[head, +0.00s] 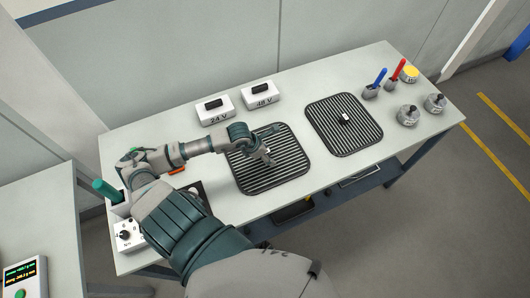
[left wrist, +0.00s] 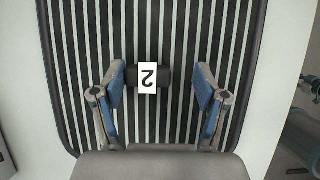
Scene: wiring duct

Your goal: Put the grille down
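A dark ribbed grille (head: 283,174) with rounded corners lies on the light table, seemingly flat, below my left gripper (head: 265,156). In the left wrist view the grille (left wrist: 78,70) fills the middle, and its short dark handle (left wrist: 164,76) carries a white label reading 2. My left gripper (left wrist: 160,88) is open there, with one blue-padded finger on each side of the handle. A gap shows between the handle and the right finger; the left finger is close to the handle, and contact is unclear. A second ribbed grille (head: 326,113) lies farther right. My right gripper is out of view.
Boxes marked 24 V (head: 214,110) and 48 V (head: 260,95) stand behind the grilles. Blue-handled (head: 380,77) and red-handled (head: 398,69) tools and several small round pots (head: 408,115) are at the right end. A dial box (head: 128,236) stands front left.

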